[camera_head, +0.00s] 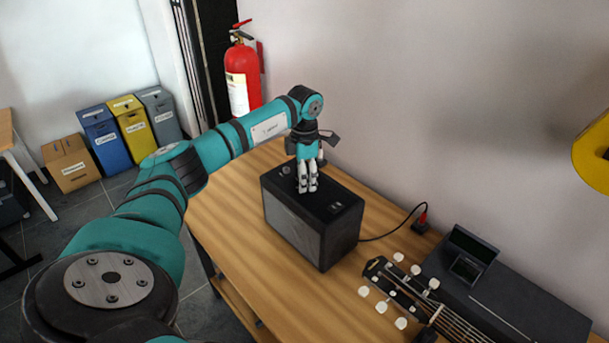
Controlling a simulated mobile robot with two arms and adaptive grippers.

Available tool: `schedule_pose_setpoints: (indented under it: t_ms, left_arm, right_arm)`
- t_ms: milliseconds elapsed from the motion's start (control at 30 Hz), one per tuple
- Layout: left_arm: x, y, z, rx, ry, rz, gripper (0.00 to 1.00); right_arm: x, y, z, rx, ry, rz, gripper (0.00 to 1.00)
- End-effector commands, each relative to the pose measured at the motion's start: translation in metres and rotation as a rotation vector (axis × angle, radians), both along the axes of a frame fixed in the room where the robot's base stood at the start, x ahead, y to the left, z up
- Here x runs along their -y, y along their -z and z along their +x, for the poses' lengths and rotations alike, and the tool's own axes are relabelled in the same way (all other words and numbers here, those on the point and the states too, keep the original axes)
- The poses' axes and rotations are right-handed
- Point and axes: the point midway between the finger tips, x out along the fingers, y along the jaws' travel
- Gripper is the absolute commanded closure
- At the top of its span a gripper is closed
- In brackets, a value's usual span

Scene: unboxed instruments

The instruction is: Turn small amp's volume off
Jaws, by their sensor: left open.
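The small amp (295,222) is a dark box with a grey front, standing on the wooden table near the wall. Its top panel carries a round knob (285,170) near the back left and small controls (339,207) toward the right. My left gripper (307,189) points down over the amp's top, close to the panel, with its pale fingertips just above or touching it; I cannot tell which. It is open and holds nothing that I can see. The fingers hide part of the panel between the knob and the right-hand controls. My right gripper is not in view.
A guitar headstock (400,285) and a dark case (530,305) with a small device (470,255) lie at the table's right. A cable (395,233) runs from the amp to a red plug (421,222). A fire extinguisher (243,75) hangs behind. Bare table lies left of the amp.

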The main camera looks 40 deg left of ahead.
Motion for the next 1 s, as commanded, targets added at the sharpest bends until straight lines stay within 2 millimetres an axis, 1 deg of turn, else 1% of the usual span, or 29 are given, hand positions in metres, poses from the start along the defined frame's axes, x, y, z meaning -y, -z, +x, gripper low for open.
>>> schedule_pose_setpoints:
  t_ms: [167, 500, 533, 767, 1000]
  left_arm:
    - [0.0001, 0.0001, 0.0001, 0.000, 0.000, 0.000, 0.54]
    - [0.0001, -0.0003, 0.0002, 0.000, 0.000, 0.000, 0.98]
    - [0.0001, -0.0003, 0.0002, 0.000, 0.000, 0.000, 1.00]
    - [0.0001, -0.0006, 0.0002, 0.000, -0.008, 0.000, 1.00]
    - [0.0000, -0.0012, 0.0002, 0.000, -0.089, 0.000, 1.00]
  right_arm:
    - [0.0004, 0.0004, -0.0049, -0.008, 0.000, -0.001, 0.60]
    - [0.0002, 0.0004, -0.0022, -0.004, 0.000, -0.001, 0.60]
    - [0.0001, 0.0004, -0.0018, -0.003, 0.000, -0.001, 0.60]
    - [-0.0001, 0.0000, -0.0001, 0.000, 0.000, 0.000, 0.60]
    - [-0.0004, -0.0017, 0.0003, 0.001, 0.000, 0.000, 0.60]
